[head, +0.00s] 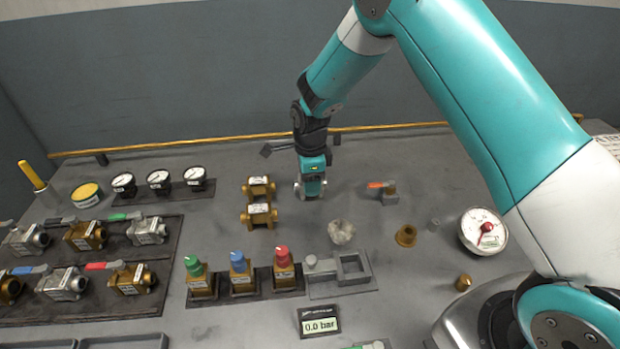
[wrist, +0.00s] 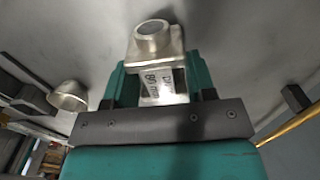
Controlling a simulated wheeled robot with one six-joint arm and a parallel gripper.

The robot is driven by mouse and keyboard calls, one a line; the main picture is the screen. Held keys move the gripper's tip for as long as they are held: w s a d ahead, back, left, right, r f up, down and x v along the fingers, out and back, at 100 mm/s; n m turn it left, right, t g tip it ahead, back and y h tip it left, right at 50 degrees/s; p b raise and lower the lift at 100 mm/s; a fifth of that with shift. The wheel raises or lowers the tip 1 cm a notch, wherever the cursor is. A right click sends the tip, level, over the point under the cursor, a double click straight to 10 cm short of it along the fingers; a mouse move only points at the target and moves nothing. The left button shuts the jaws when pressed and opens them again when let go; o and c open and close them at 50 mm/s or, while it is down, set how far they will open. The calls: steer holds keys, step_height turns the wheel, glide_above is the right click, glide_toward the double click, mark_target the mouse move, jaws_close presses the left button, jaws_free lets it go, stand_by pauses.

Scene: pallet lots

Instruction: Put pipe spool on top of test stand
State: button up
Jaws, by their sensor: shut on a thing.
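My gripper (head: 312,189) points down at the back middle of the bench. In the wrist view its green fingers (wrist: 158,88) are shut on a silver metal piece (wrist: 157,45) with a round open end and a printed label; I take it for the pipe spool. In the head view the gripper mostly hides it. I cannot tell whether it touches the bench. A grey fixture with a square opening (head: 352,268) stands at the front middle, possibly the test stand; I cannot tell for sure. Two brass spool-like pieces (head: 258,186) (head: 262,215) stand just left of my gripper.
A silver cup-like fitting (head: 342,232) stands in front of my gripper. A red-handled valve (head: 383,191), brass fitting (head: 406,235) and large gauge (head: 483,231) are to the right. Coloured-knob regulators (head: 240,273), several valves (head: 86,235) and small gauges (head: 159,181) are left. A display (head: 319,321) reads 0.0 bar.

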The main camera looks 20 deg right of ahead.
steer(key=shift+f, duration=0.15)
steer(key=o, duration=1.2)
steer(key=shift+c, duration=0.2)
step_height(320, 180, up, 12)
steer(key=b, duration=0.2)
steer(key=s+a+r+n+y, duration=0.1)
steer(key=s+a+r+n, duration=0.1)
steer(key=s+r+n, duration=0.35)
steer(key=s+a+r+n+y, duration=0.1)
steer(key=s+r+n, duration=0.1)
steer(key=s+n, duration=0.9)
steer(key=s+a+r+n+y, duration=0.1)
steer(key=s+r+n+y, duration=0.1)
steer(key=s+n, duration=0.9)
steer(key=s+r, duration=0.1)
steer(key=s, duration=0.2)
steer(key=shift+s+a+r, duration=0.25)
steer(key=shift+s+a, duration=0.05)
steer(key=shift+a, duration=0.05)
